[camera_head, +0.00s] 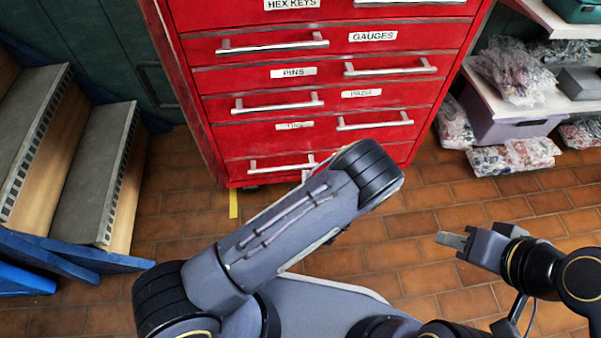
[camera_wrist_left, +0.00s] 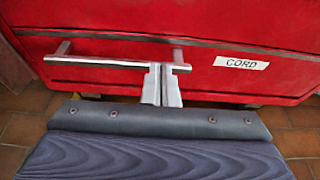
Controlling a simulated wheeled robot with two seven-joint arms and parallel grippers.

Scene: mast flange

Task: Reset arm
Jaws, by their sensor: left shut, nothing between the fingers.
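My left gripper (camera_wrist_left: 161,70) is shut and empty. In the left wrist view its two pale fingers stand together at the right end of a silver bar handle (camera_wrist_left: 105,62). The handle is on a red drawer (camera_wrist_left: 215,83) labelled CORD. I cannot tell whether the fingers touch the bar. In the head view my left forearm crosses the middle and hides most of that gripper and the bottom drawer's right side. My right gripper (camera_head: 452,240) is at the right above the brick floor, its fingers pointing left; they look closed together, with nothing held.
The red tool cabinet (camera_head: 260,78) stands ahead, its drawers looking closed. Grey-topped steps (camera_head: 92,150) with blue edges stand at the left. A shelf with bagged parts (camera_head: 515,70) and a purple bin (camera_head: 510,128) is at the right. Tiled floor (camera_head: 470,195) is clear between cabinet and right gripper.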

